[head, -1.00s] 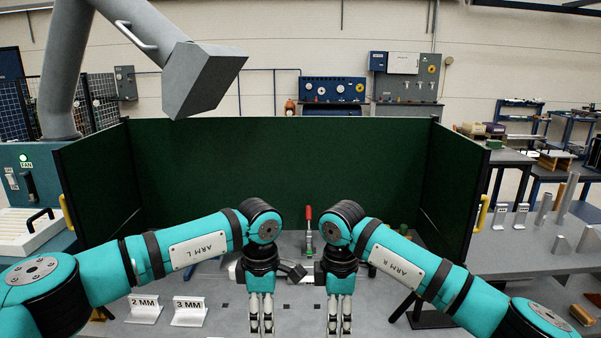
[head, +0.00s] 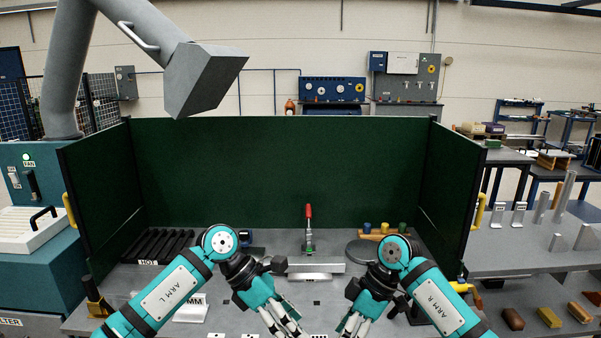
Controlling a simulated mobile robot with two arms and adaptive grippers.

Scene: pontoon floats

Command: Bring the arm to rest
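My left arm comes in from the left, and its gripper (head: 289,331) points down and right over the front of the grey bench (head: 330,292). My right arm comes in from the right, and its gripper (head: 345,331) points down and left, close to the left one but apart from it. Both fingertips lie near the bottom edge of the picture. I see nothing held in either gripper. The finger gaps are too small to judge.
Green screens (head: 280,170) enclose the bench on three sides. A red-handled clamp (head: 308,228) stands behind a grey metal bar (head: 317,268). A dark rack (head: 157,246) marked HOT sits left, a round grey disc (head: 365,252) right. A fume hood (head: 205,80) hangs upper left.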

